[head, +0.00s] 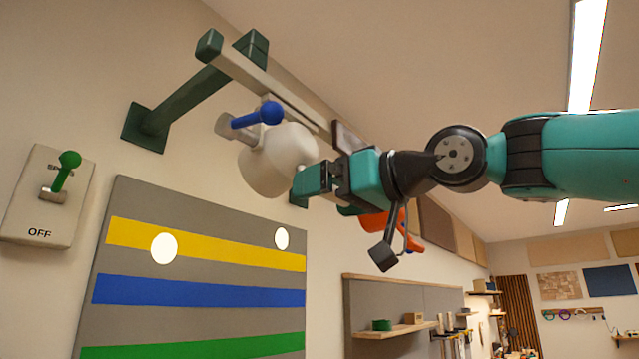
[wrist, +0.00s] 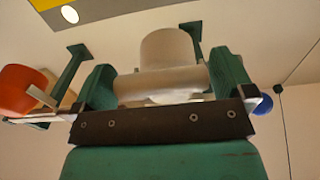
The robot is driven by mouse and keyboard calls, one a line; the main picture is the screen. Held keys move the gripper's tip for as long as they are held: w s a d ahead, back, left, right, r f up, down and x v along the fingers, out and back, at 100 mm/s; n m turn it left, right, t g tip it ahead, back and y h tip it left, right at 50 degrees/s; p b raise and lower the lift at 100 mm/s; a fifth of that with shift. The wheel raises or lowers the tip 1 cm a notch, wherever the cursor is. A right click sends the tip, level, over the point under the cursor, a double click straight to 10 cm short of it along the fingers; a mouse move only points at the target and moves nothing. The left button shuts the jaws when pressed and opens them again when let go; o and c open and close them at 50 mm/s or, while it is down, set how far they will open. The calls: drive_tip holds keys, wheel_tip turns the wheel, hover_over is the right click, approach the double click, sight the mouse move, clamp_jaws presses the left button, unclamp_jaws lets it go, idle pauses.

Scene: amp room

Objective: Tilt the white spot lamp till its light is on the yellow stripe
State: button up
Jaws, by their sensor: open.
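The white spot lamp (head: 278,160) hangs from a beam on a green wall bracket, with a blue ball-ended handle (head: 258,115) at its side. My gripper (head: 308,180) is open at the lamp's right side. In the wrist view the white lamp (wrist: 168,65) lies between my two green fingers (wrist: 165,82); contact cannot be told. The yellow stripe (head: 220,250) crosses the wall panel. One round light spot (head: 164,248) straddles its lower edge. A second spot (head: 282,238) lies on grey just above the stripe. Which lamp casts which spot cannot be told.
An orange lamp (head: 377,226) hangs beyond my gripper and shows at left in the wrist view (wrist: 18,90). The panel also has a blue stripe (head: 200,292) and a green stripe (head: 200,346). A green lever switch (head: 62,172) marked OFF is on the left wall. Shelves (head: 395,330) stand lower right.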

drive_tip(key=shift+x, duration=1.05)
drive_tip(key=c, duration=1)
drive_tip(key=shift+a+f+b, duration=0.1)
drive_tip(key=shift+f+b, duration=0.3)
drive_tip(key=shift+b, duration=0.3)
drive_tip(key=shift+w+r, duration=0.1)
drive_tip(key=shift+r, duration=0.1)
drive_tip(key=o, duration=1)
